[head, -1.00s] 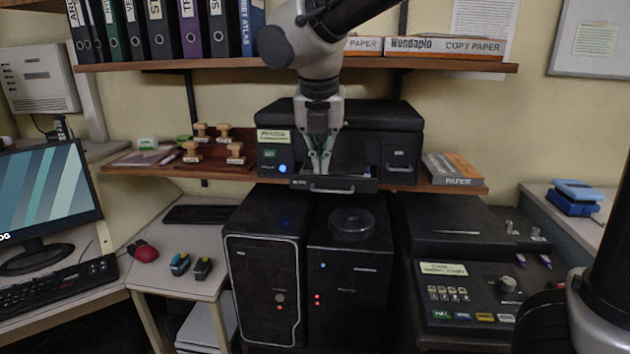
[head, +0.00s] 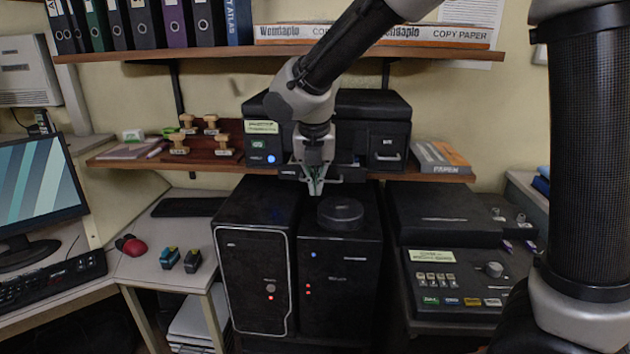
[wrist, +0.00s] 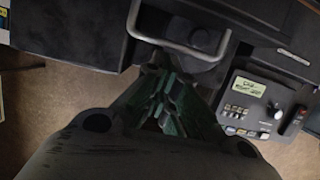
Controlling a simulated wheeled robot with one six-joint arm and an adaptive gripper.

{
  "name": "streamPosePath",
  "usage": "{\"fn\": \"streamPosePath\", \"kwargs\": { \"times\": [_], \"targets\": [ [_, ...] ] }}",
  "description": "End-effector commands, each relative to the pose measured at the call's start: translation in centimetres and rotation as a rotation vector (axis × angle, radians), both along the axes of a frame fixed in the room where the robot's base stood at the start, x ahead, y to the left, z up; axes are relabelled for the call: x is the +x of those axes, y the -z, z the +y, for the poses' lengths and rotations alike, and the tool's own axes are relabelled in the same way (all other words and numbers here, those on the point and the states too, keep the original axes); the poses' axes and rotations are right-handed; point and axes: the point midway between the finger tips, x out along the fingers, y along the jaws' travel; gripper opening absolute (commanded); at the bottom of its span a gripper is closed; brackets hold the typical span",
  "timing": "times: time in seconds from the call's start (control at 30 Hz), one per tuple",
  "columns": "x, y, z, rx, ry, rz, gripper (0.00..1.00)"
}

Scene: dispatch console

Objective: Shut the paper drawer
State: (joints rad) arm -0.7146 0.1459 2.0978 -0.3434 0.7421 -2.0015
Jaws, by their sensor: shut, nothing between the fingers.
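The paper drawer (head: 350,176) is a dark, low front with a bar handle at the bottom of the black printer (head: 365,110), which stands on the lower shelf. It appears to stick out a little; how far I cannot tell. My gripper (head: 316,192) is shut and empty, pointing down in front of the drawer and hiding its middle. In the wrist view a grey U-shaped handle (wrist: 181,47) lies just beyond the fingertips of my gripper (wrist: 160,68). Whether the fingertips touch it is unclear.
Two black tower units stand below the shelf, with a round black object (head: 340,213) on the right one. Rubber stamps (head: 200,135) are left of the printer, a paper pack (head: 440,158) right of it. A binder shelf (head: 220,55) runs above.

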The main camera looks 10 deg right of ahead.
Motion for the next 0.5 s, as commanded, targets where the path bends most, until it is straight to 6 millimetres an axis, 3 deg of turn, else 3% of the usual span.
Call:
{"fn": "streamPosePath", "kwargs": {
  "times": [0.37,0.5],
  "targets": [
    [0.3,0.0,0.0,0.0,0.0,0.0,0.0],
    [2.4,0.0,-0.4,0.0,0.004,0.001,0.0]
  ]
}}
